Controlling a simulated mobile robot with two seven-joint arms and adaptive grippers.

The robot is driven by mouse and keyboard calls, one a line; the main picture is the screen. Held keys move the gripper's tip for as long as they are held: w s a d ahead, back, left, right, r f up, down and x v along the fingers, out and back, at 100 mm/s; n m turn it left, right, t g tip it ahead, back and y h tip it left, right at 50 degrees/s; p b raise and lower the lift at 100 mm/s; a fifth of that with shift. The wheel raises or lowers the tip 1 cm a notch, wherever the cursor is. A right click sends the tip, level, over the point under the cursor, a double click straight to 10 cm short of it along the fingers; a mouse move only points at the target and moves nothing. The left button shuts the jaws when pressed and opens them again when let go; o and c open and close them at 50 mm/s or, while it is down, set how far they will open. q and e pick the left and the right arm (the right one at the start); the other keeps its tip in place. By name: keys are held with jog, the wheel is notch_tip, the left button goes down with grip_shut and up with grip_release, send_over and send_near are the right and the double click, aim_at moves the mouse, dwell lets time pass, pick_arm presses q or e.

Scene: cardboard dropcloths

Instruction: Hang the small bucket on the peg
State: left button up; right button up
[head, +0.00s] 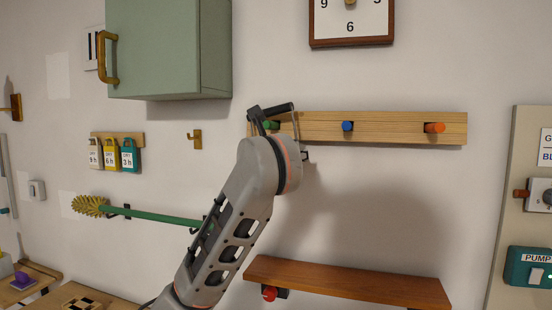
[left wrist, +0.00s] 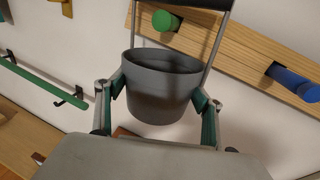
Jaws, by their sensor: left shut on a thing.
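A small grey bucket (left wrist: 163,88) shows upright in the left wrist view. My left gripper (left wrist: 161,96) is shut on it, with a finger on each side of its wall. Its wire handle stands up, and the dark grip (left wrist: 188,3) is at the top edge. The green peg (left wrist: 166,21) appears between the handle's two wires, above the rim and below the grip. I cannot tell whether the grip touches the peg. In the head view my arm hides the bucket's body; the dark handle grip (head: 279,110) shows above the green peg (head: 272,125). My right gripper is not in view.
The wooden rail (head: 390,118) also carries a blue peg (head: 347,126) and an orange peg (head: 434,128). A wooden shelf (head: 350,283) is below it, and a green cabinet (head: 165,50) hangs at the upper left. A green-handled brush (head: 150,213) hangs at left.

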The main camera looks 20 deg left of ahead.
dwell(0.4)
pick_arm(q)
jog(key=o, duration=1.3)
jog(key=shift+c, duration=0.2)
jog(key=shift+r, duration=0.15)
jog(key=shift+s+r, duration=0.2)
jog(key=shift+s, duration=0.05)
jog(key=a+v, duration=0.2)
jog(key=v, duration=0.8)
jog(key=a+f+y, duration=0.1)
jog(key=a+f, duration=0.3)
jog(key=f, duration=0.5)
jog(key=a+f+n+y, duration=0.1)
jog(key=a+f, duration=0.4)
jog(key=f, duration=0.4)
jog(key=a+f+g+y, duration=0.1)
jog(key=a+f, duration=0.3)
jog(key=f, duration=0.5)
jog(key=shift+s+a+n+y, duration=0.15)
jog(key=shift+s+n+y, duration=0.15)
jog(key=shift+n+y, duration=0.1)
